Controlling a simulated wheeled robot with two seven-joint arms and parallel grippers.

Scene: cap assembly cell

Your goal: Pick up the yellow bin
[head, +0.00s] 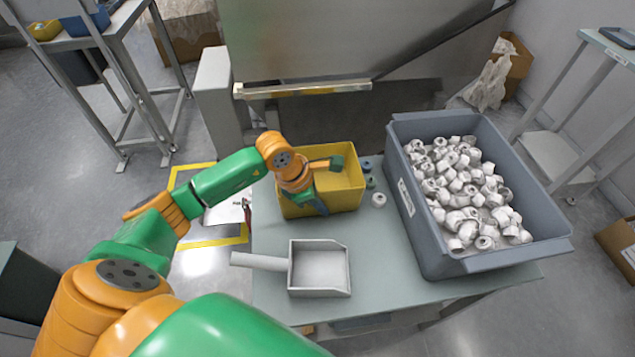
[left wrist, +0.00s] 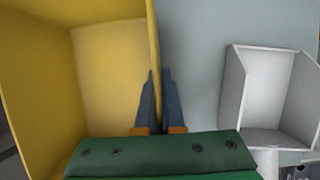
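The yellow bin (head: 345,188) stands on the table and looks empty; part of it is hidden behind my left wrist. In the left wrist view the bin (left wrist: 110,70) fills the left side, with its wall running down to the fingers. My left gripper (head: 321,208) is at the bin's near wall. In the left wrist view the left gripper's (left wrist: 158,75) fingers sit close together, one inside and one outside the wall, and look shut on it. No lift of the bin off the table can be seen. My right gripper is in neither view.
A white scoop (head: 320,270) lies in front of the bin. A large grey crate (head: 430,235) full of white caps stands to the right. A loose white cap (head: 378,199) lies between them. A metal machine (head: 300,40) stands behind the table (head: 390,290).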

